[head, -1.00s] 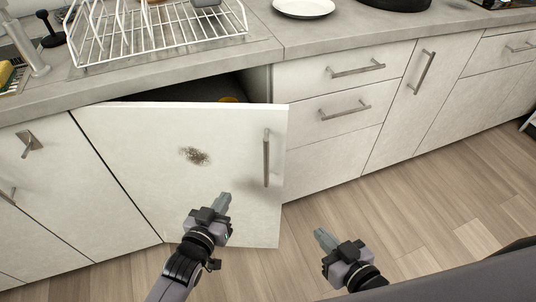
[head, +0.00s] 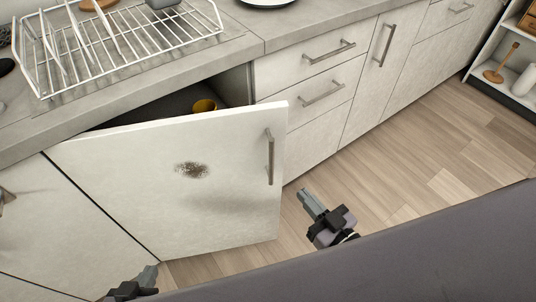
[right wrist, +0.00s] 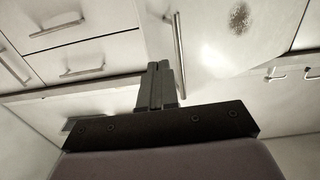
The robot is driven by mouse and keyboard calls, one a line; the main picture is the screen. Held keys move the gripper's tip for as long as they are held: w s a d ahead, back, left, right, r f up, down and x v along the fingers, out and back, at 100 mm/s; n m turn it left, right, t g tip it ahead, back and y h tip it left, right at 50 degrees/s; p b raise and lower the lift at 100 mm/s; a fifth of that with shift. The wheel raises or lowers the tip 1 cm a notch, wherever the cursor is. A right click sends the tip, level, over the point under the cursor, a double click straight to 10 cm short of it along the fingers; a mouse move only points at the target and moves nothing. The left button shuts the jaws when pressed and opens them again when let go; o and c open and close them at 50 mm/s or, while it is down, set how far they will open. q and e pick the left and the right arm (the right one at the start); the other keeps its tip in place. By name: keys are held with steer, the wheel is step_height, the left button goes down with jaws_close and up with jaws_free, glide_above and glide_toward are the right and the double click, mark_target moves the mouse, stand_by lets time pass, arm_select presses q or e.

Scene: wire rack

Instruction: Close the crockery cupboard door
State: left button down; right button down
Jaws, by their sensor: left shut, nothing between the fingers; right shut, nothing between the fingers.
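The crockery cupboard door (head: 130,178) is a white panel with a dark brown smudge, standing partly open under the counter. Its vertical metal handle (head: 269,157) is near its right edge. A yellow item (head: 205,106) shows in the dark gap above the door. My left gripper (head: 150,274) is shut and empty at the bottom, below the door's lower edge. My right gripper (head: 306,196) is shut and empty over the floor, right of the door and apart from it. In the right wrist view, the right gripper (right wrist: 161,72) shows beside the door handle (right wrist: 180,45).
A white wire rack (head: 130,50) stands on the grey counter (head: 240,45). Drawers (head: 310,75) with bar handles are right of the opening. A shelf unit (head: 515,60) stands at the far right. The wooden floor (head: 400,140) is clear.

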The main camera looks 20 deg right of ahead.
arm_select(q)
steer(key=shift+s+d+f+b, duration=0.1)
steer(key=shift+f+b, duration=0.3)
steer(key=shift+b, duration=0.3)
arm_select(e)
steer(key=x, duration=1.4)
steer(key=shift+a, duration=0.15)
